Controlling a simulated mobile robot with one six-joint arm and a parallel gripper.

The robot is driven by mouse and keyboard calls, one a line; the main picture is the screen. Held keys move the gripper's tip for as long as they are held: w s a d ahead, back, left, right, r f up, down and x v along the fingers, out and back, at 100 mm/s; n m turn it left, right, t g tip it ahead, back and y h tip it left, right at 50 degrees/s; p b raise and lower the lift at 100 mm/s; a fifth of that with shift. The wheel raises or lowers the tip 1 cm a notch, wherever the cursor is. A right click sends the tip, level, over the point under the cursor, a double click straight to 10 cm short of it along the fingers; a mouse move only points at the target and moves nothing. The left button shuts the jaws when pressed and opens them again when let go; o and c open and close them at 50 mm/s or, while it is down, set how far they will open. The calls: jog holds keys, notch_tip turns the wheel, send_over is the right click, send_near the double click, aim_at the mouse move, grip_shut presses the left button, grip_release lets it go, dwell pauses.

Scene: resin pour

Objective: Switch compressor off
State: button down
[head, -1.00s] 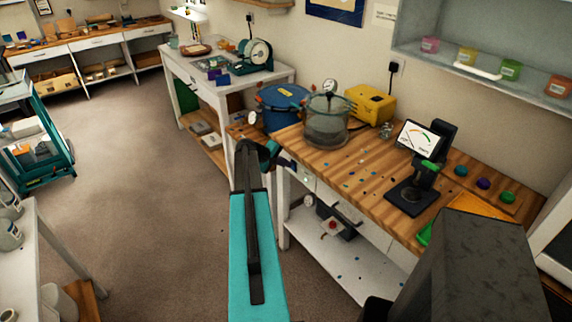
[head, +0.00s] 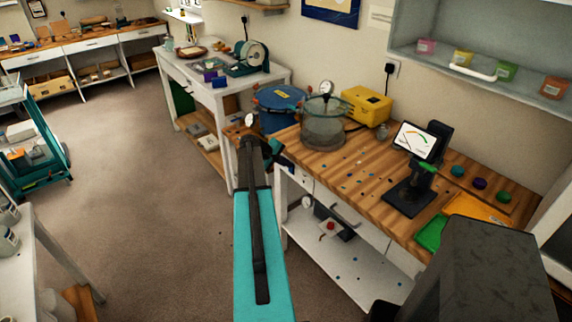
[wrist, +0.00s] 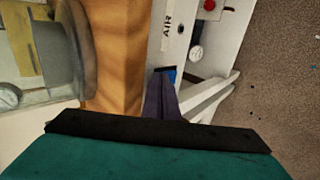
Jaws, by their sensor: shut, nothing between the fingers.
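A dark unit with a red button (head: 330,226) stands on the white lower shelf under the wooden bench; it looks like the compressor. A small round gauge (head: 306,201) is beside it. In the wrist view, the red button (wrist: 209,5) is at the top edge and the gauge (wrist: 195,53) below it. An "AIR" label (wrist: 167,30) is on the white bench front, with a small blue part (wrist: 167,73) below it, partly hidden by my fingers. My gripper (head: 284,160) is shut and empty at the bench's left front corner; its dark fingers (wrist: 163,98) point toward the blue part.
On the bench stand a clear pot with a gauge (head: 323,122), a yellow box (head: 367,105) and a black stand with a display (head: 415,142). A blue pot (head: 280,105) is behind my arm. Open floor (head: 130,210) lies to the left.

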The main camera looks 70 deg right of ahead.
jog(key=shift+w+r, duration=0.15)
jog(key=shift+r, duration=0.35)
jog(key=shift+w+a, duration=0.1)
jog(key=b+v, duration=0.3)
jog(key=v, duration=1)
jog(key=shift+a+f, duration=0.2)
jog(key=shift+f, duration=0.05)
jog(key=shift+w, duration=0.15)
dwell(0.4)
